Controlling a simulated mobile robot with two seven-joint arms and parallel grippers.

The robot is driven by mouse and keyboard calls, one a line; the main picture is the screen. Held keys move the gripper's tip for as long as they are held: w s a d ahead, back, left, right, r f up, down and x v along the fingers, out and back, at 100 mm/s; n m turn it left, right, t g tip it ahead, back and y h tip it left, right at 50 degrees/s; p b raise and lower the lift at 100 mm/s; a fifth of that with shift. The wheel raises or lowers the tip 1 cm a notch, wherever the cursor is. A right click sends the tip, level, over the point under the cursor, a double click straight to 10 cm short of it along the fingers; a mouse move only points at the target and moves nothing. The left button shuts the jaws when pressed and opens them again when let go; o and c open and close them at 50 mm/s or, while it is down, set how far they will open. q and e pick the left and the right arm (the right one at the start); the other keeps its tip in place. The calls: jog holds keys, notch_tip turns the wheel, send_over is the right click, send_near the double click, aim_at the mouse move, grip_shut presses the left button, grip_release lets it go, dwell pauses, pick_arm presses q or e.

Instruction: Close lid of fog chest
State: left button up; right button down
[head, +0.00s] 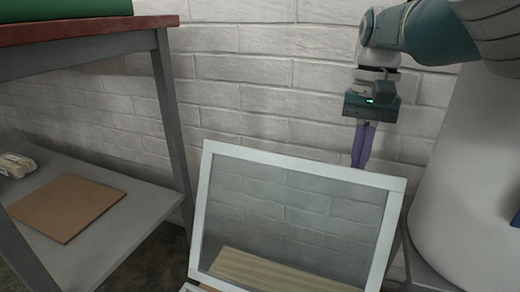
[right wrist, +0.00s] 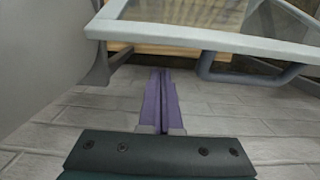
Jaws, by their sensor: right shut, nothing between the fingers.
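The fog chest's lid (head: 300,168) is a clear pane in a white frame, and it stands raised at the lower middle of the head view. Its white frame also crosses the top of the right wrist view (right wrist: 205,38). A wooden slatted surface (head: 270,270) shows through the pane; most of the chest body is below the picture. My right gripper (head: 359,164) points down behind the lid's top edge, near its right corner. Its purple fingers (right wrist: 163,72) are together and empty. I cannot tell whether they touch the frame. My left gripper is not in view.
A grey shelf unit with a red top (head: 90,29) stands at the left. Its lower shelf holds a brown board (head: 66,207) and a small pale object (head: 16,165). A white brick wall (head: 250,90) is close behind the lid and gripper. A large white rounded body stands at the right.

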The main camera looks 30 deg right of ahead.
jog(key=shift+s+a+r+p, duration=0.45)
jog(key=shift+s+a+r, duration=0.6)
jog(key=shift+a, duration=0.25)
